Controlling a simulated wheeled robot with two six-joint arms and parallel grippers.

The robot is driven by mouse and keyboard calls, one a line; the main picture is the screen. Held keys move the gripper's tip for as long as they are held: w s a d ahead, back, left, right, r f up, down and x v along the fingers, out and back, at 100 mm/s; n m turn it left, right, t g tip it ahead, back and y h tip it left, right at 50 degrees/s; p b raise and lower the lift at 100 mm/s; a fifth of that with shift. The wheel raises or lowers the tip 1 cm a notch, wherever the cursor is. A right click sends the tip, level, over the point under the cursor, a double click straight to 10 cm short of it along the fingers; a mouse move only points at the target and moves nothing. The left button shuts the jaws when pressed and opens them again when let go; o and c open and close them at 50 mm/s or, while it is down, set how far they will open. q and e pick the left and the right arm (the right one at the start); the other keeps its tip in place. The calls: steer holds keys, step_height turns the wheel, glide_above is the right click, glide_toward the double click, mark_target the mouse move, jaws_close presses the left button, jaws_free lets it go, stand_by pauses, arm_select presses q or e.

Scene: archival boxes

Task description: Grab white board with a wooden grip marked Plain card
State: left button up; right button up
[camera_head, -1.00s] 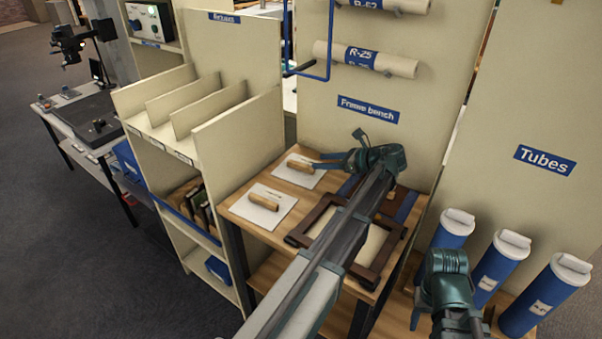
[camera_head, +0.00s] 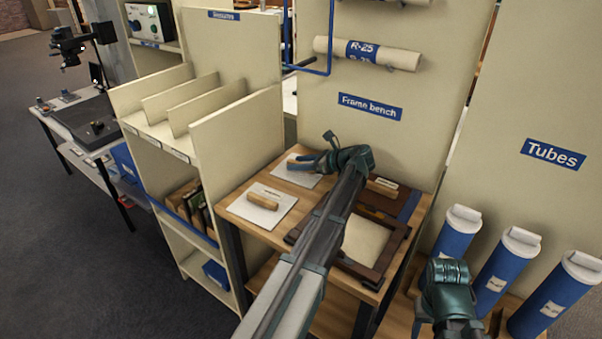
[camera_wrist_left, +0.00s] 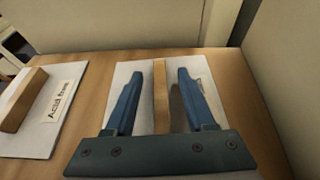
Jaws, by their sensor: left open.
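A white board (camera_head: 303,178) with a wooden grip lies on the wooden bench. My left gripper (camera_head: 303,162) is over it, jaws open. A second white board (camera_head: 283,197) with a wooden grip lies nearer; in the left wrist view this board (camera_wrist_left: 45,140) is marked "Acid free". My right gripper (camera_head: 450,275) is by the tubes; its jaws are unclear.
A dark frame (camera_head: 385,262) lies on the bench, partly behind my left arm. Another wooden grip (camera_head: 382,187) shows behind it. A slotted shelf (camera_head: 235,130) stands left of the bench. Blue tubes (camera_head: 500,265) stand at the right. An upright panel (camera_head: 400,140) backs the bench.

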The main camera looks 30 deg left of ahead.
arm_select(q)
steer(key=shift+a+f, duration=0.15)
steer(key=shift+a, duration=0.1)
arm_select(e)
steer(key=shift+f, duration=0.15)
arm_select(q)
jaws_close()
steer(key=shift+r, duration=0.2)
arm_select(e)
steer(key=shift+r, duration=0.2)
